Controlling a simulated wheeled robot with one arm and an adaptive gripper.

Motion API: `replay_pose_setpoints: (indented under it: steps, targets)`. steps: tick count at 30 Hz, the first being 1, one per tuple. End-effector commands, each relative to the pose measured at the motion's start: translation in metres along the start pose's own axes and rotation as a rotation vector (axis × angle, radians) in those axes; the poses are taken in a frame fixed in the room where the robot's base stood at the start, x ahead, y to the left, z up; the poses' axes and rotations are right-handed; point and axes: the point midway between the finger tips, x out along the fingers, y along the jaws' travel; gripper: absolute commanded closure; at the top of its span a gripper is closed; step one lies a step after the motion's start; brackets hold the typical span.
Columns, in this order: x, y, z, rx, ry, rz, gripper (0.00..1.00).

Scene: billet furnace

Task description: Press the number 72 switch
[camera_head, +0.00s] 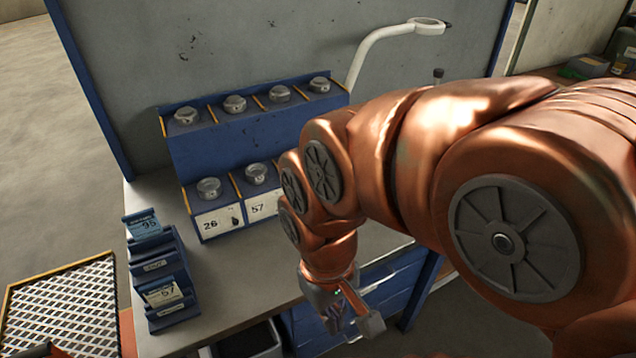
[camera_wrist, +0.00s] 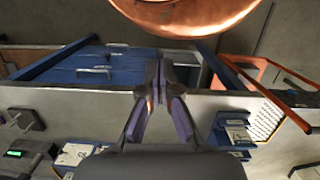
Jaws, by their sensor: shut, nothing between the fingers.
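My gripper (camera_head: 345,315) hangs below my copper arm at the front edge of the workbench, shut and empty. In the wrist view its fingertips (camera_wrist: 160,78) meet in front of the bench edge. A blue two-tier rack (camera_head: 225,150) with round metal knobs stands on the bench behind and left of my gripper. Its lower tier shows a switch labelled 26 (camera_head: 209,188) and one labelled 57 (camera_head: 256,174). My arm hides the rest of the lower tier. I see no label reading 72.
A blue card holder (camera_head: 158,265) with cards 95 and 57 stands at the bench's left. An orange-framed mesh (camera_head: 62,305) lies beyond it. A white lamp (camera_head: 385,40) rises behind the rack. The grey benchtop (camera_head: 225,275) is clear between holder and gripper.

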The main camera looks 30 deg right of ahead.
Motion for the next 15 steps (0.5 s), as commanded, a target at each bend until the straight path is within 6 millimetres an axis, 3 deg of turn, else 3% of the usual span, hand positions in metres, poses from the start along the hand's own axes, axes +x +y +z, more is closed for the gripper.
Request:
replay_pose_setpoints:
  steps: [10, 15]
  targets:
    - [0.001, -0.002, -0.002, 0.001, -0.001, -0.008, 1.00]
    - [0.006, -0.016, -0.027, 0.010, 0.003, -0.090, 1.00]
